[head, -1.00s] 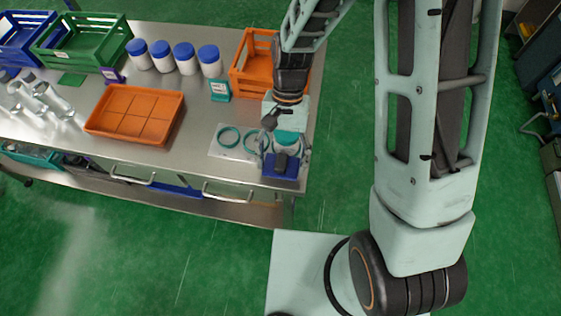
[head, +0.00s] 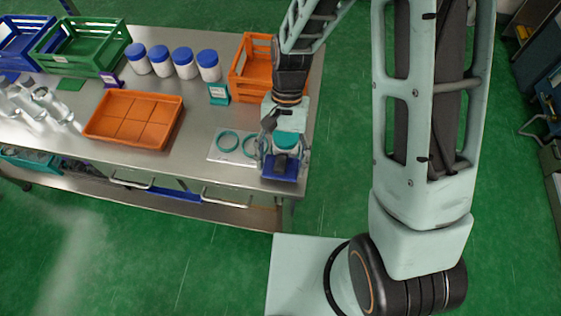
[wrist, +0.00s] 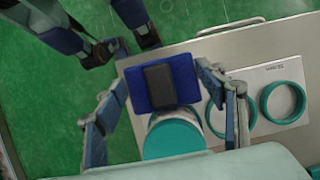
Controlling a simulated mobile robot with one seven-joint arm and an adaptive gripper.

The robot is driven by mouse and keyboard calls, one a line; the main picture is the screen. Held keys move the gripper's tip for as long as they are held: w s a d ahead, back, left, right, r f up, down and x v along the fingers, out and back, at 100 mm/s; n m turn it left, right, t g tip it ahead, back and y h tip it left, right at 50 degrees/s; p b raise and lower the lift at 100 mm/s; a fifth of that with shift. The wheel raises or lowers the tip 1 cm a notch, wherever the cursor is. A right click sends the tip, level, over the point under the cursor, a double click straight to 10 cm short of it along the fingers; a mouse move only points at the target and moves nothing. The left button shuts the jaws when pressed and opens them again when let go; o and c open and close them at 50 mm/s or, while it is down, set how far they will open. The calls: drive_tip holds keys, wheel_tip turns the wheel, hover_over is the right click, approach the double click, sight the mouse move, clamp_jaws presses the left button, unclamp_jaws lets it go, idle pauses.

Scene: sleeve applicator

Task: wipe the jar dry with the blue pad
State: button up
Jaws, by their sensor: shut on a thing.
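The jar (head: 286,141) has a teal top and stands near the table's front right corner. In the wrist view its teal top (wrist: 174,138) shows below the pad. The blue pad (head: 272,171) is on the front side of the jar, a dark block on its face. It also shows in the wrist view (wrist: 134,90). My gripper (wrist: 161,82) has its fingertips against the pad's two sides and is shut on it. It shows in the head view (head: 284,155) too, reaching down around the jar. Whether the pad touches the jar is hard to tell.
A pale mat (head: 217,157) with teal rings (head: 228,141) lies just left of the jar. An orange tray (head: 135,145) sits farther left.

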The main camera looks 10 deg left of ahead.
drive_tip(key=shift+w, duration=0.2)
drive_tip(key=shift+d, duration=0.15)
drive_tip(key=shift+s+d, duration=0.1)
drive_tip(key=shift+d, duration=0.9)
drive_tip(key=shift+a, duration=0.1)
drive_tip(key=shift+w+a, duration=0.2)
drive_tip(key=shift+a, duration=2)
drive_tip(key=shift+d, duration=0.15)
